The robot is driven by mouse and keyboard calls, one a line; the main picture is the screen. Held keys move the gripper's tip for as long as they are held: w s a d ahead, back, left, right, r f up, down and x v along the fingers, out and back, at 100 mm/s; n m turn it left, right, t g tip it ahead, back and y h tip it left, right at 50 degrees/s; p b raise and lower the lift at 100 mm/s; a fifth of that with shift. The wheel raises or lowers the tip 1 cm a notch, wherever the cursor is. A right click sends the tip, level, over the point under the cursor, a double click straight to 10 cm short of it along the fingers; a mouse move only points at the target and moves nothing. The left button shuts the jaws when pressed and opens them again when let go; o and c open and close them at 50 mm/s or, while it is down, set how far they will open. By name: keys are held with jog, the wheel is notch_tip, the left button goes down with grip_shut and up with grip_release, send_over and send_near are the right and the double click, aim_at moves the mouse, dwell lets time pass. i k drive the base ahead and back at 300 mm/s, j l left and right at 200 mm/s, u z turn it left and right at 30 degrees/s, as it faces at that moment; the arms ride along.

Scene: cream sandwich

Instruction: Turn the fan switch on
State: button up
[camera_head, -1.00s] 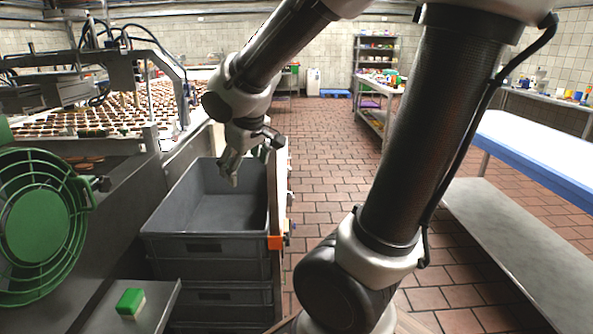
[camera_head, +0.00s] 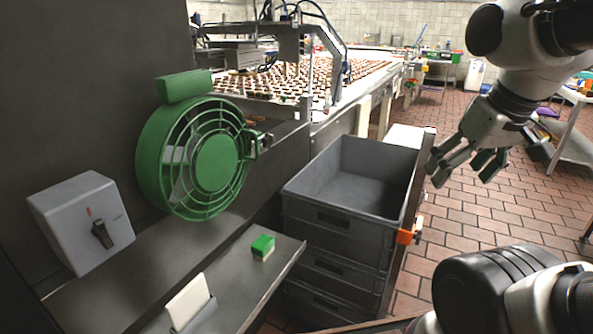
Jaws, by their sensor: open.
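A green round fan (camera_head: 197,158) with a wire guard is mounted on the dark machine wall at left. A grey switch box (camera_head: 81,222) is fixed to the same wall, lower left of the fan. It has a dark rotary knob (camera_head: 103,235) and a small red mark on its front face. The knob appears tilted; I cannot tell which position it is in. My gripper (camera_head: 463,178) is at the right, open and empty, fingers pointing down-left. It is in the air, far from the switch box, with the fan and grey crates between them in the picture.
Stacked grey crates (camera_head: 340,222) stand in the middle, with an orange clip (camera_head: 405,237) beside them. A metal shelf (camera_head: 225,285) below the fan holds a green and cream sponge (camera_head: 262,247) and a white card (camera_head: 188,302). A sandwich conveyor lies behind.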

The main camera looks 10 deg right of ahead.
aim_at(99, 229)
jog(key=u, duration=1.5)
jog(key=k+j+z, duration=0.25)
jog(key=z, duration=0.2)
jog(key=k+j+z, duration=0.1)
jog(key=k+z, duration=0.15)
jog(key=z, duration=0.25)
jog(key=k+z, duration=0.25)
jog(key=z, duration=0.2)
